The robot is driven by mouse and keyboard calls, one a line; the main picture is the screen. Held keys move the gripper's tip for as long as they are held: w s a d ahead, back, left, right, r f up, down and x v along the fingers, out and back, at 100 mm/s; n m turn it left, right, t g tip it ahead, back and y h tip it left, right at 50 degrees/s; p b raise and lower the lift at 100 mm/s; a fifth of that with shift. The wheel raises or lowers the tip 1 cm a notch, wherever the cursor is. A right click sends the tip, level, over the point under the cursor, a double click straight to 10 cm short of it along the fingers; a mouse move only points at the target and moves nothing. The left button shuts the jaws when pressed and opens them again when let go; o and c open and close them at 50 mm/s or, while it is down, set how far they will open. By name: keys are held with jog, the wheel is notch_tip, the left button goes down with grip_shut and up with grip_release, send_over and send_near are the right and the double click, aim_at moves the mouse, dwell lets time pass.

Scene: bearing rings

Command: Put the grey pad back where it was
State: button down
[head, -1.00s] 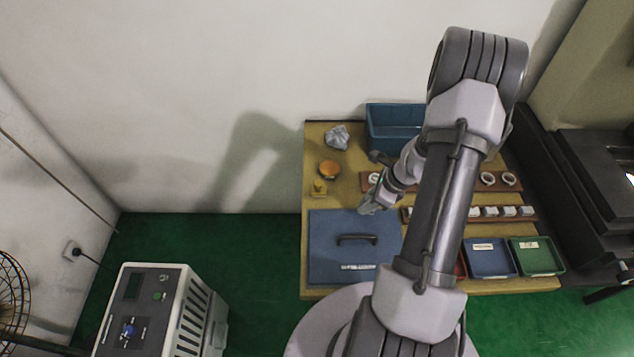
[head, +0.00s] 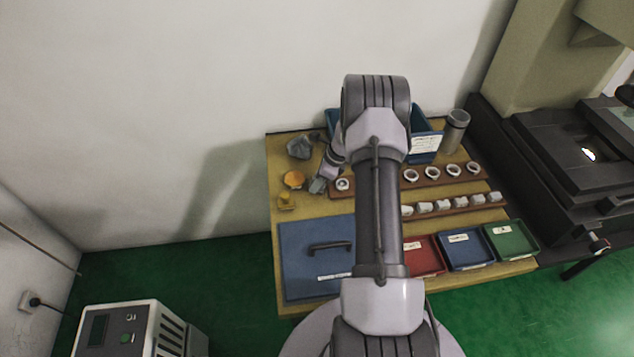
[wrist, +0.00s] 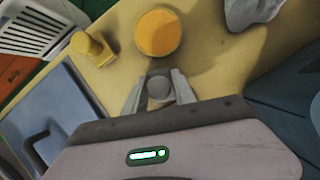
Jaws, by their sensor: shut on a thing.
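My gripper (wrist: 157,88) is shut on a small grey thing (wrist: 159,89), which looks like the grey pad; its rounded top shows between the fingers in the wrist view. In the head view my gripper (head: 318,186) is low over the left back part of the table, right of the round orange piece (head: 293,180). In the wrist view the orange piece (wrist: 158,33) lies just beyond the fingertips. Whether the held thing touches the table, I cannot tell.
A yellow block with a knob (head: 286,201) and a crumpled grey cloth (head: 300,147) are close by. A blue lidded case (head: 300,268) lies in front. Rings on a wooden strip (head: 442,181), a blue bin (head: 425,142) and red, blue and green trays (head: 511,240) are to the right.

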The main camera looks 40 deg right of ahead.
jog(key=c, duration=1)
grip_release()
jog(key=shift+f, duration=0.15)
